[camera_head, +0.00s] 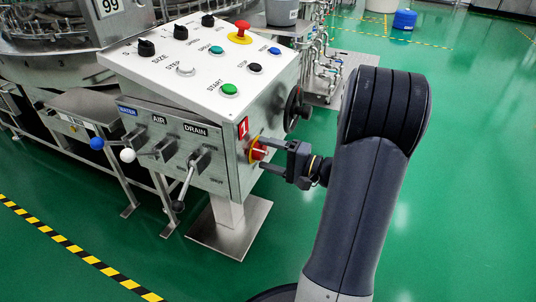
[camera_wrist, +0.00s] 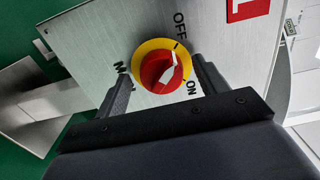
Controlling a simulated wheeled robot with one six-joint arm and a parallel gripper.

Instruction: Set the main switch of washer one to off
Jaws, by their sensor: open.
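The main switch is a red knob on a yellow disc (camera_wrist: 148,50) on the side of a steel console. In the wrist view OFF is printed above it, ON at its lower right and MAIN at its left. A white mark on the red knob (camera_wrist: 153,74) slants; I cannot tell for sure which label it points to. The switch also shows in the head view (camera_head: 254,153), partly hidden by my gripper (camera_head: 266,154). My gripper is open, with one finger on either side of the knob. Whether the fingers touch it I cannot tell.
The console has a sloped white button panel (camera_head: 200,70), a red "1" plate (camera_head: 243,128) above the switch and a black handwheel (camera_head: 297,108) nearby. Valve levers with blue and white balls stick out in front. Green floor (camera_head: 460,200) is open to the right.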

